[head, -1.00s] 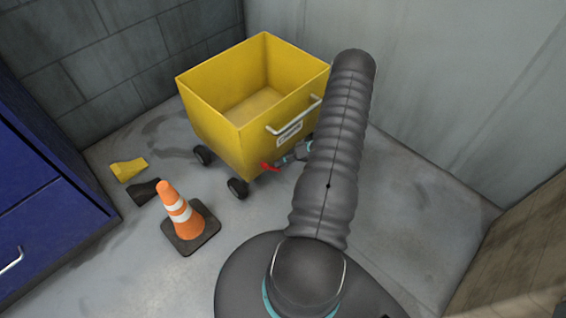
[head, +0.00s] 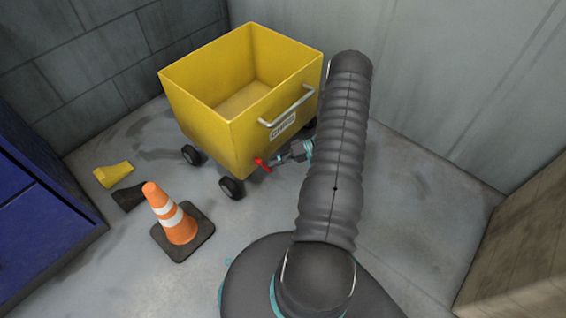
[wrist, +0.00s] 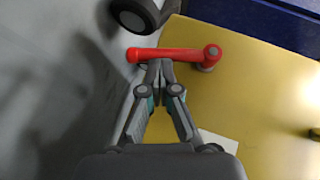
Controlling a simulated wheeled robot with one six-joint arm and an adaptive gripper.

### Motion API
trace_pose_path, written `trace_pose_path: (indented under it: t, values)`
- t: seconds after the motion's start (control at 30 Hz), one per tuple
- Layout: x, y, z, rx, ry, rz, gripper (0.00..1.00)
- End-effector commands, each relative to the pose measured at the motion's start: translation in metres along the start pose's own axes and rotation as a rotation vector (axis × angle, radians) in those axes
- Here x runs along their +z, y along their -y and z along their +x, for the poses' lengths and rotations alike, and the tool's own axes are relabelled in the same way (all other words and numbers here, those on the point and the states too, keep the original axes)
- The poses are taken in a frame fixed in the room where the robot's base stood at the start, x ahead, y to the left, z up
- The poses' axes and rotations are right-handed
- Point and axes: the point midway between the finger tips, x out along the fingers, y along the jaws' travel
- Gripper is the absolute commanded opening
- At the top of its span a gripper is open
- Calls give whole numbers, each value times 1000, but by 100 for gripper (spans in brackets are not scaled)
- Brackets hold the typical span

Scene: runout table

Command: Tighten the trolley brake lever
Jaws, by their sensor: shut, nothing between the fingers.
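The yellow trolley (head: 240,112) stands on the floor by the walls, open-topped and empty, with dark wheels. Its red brake lever (head: 262,163) is low on the near side. In the wrist view the red lever (wrist: 170,54) lies roughly level across the picture, its pivot at the right on the yellow panel and its free end at the left. My gripper (head: 283,158) is at the lever. In the wrist view my gripper (wrist: 160,66) has its fingertips together, right beside the lever's middle. I cannot tell whether they touch it. Nothing is between the fingers.
An orange and white cone (head: 170,214) stands left of my arm. A yellow wedge (head: 113,174) and a black wedge (head: 129,197) lie near the blue cabinet (head: 40,200). A wooden crate (head: 520,250) is at the right. The floor right of my arm is clear.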

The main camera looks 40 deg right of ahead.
Motion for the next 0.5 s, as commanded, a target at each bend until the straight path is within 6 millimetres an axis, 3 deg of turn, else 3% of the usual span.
trace_pose_path:
  t: [0.5]
  values:
    - [7,-6,13,2,5,-2,0]
